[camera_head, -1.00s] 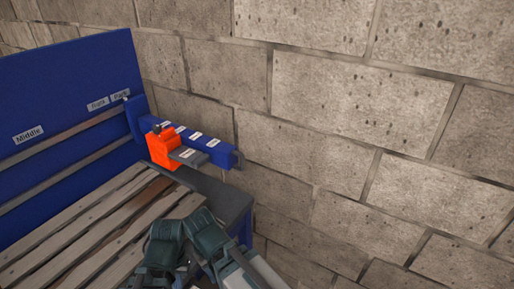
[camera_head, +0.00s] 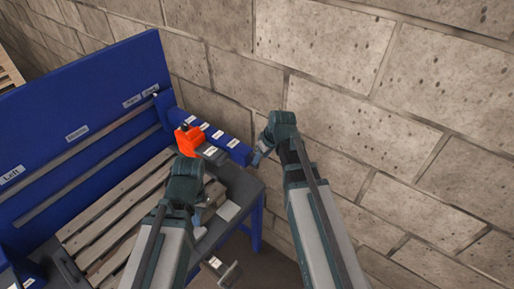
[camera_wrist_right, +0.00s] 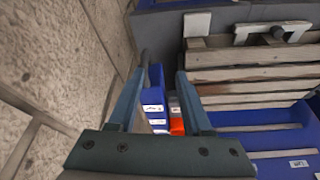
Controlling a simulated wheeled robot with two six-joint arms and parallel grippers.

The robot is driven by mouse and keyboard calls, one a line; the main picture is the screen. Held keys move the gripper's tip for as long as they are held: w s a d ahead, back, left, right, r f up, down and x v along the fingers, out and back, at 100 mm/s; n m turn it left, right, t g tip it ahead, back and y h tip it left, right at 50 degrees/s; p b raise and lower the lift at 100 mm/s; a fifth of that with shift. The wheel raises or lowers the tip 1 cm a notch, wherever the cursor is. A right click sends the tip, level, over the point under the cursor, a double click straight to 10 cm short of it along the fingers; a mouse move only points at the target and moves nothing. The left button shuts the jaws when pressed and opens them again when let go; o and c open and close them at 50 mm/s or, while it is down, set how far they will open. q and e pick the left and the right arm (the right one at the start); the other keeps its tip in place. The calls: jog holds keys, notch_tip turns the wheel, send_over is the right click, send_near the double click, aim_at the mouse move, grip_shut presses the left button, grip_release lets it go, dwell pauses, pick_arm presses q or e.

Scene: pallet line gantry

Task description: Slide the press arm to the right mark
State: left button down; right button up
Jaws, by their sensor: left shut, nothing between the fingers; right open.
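The press arm (camera_head: 223,138) is a blue beam with white labels, sticking out from the right end of the blue back panel. An orange block (camera_head: 189,140) with a dark knob sits on its left side, with a grey plate in front. My left gripper (camera_head: 203,207) is shut and empty over the bench's right part, fingers partly hidden.
A slatted wooden pallet (camera_head: 115,215) lies on the bench left of the beam. A block wall (camera_head: 400,90) stands close behind and to the right. Two rails run along the blue panel (camera_head: 80,110).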

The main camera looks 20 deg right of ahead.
aim_at(257, 166)
jog(key=shift+t, duration=0.4)
jog(key=w+f+b, duration=0.2)
jog(key=f+b, duration=0.1)
jog(key=b, duration=0.1)
jog(key=w+f+b, duration=0.2)
jog(key=f+b, duration=0.1)
jog(key=w+f+b, duration=0.2)
jog(key=f+b, duration=0.2)
jog(key=shift+w+b, duration=0.15)
jog(key=shift+b, duration=0.2)
pick_arm(q)
notch_tip(257, 166, down, 10)
jog(key=shift+f, duration=0.2)
pick_arm(e)
grip_shut()
jog(key=shift+a, duration=0.1)
dwell(0.6)
